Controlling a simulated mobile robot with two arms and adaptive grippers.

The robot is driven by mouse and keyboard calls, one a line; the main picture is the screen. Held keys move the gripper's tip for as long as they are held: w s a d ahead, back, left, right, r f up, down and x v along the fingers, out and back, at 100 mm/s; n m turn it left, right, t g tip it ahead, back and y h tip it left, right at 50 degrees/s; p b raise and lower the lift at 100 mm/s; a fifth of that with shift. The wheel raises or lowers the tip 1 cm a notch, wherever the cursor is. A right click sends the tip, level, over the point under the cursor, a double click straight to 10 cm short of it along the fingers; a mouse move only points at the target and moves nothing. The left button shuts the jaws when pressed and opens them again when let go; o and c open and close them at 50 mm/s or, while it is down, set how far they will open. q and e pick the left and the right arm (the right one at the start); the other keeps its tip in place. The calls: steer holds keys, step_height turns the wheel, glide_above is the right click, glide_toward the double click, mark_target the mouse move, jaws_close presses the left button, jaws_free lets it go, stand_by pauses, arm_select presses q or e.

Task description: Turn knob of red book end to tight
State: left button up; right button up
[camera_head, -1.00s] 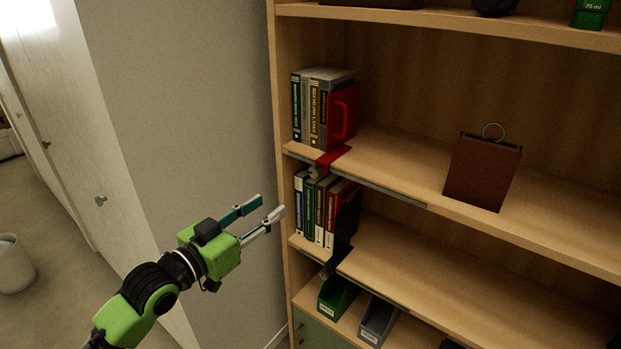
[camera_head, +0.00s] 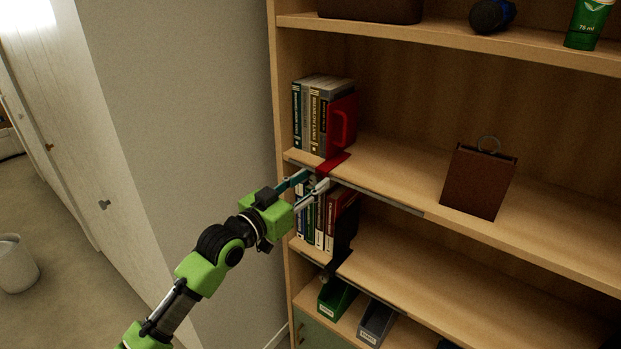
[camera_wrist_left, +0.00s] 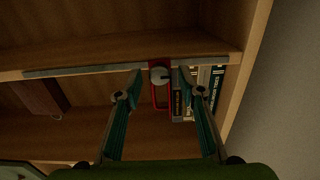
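The red book end (camera_head: 341,124) stands on the upper shelf against the right side of a row of books (camera_head: 312,115). Its red foot (camera_head: 332,163) reaches over the shelf's front edge. In the left wrist view the red book end (camera_wrist_left: 168,94) shows with a round grey knob (camera_wrist_left: 159,75) under the shelf edge. My left gripper (camera_head: 318,180) is open just below that edge. In the left wrist view its two fingers (camera_wrist_left: 163,80) lie to either side of the knob, apart from it as far as I can tell. My right gripper is not in view.
A dark book end (camera_head: 342,240) and more books (camera_head: 325,217) stand on the shelf below. A brown box with a ring (camera_head: 480,180) stands to the right on the upper shelf. Green (camera_head: 337,297) and grey (camera_head: 377,320) bins sit lower down. The wall is at the left.

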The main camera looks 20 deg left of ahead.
arm_select(q)
steer(key=shift+w+d, duration=0.1)
steer(key=shift+w, duration=0.15)
jaws_close()
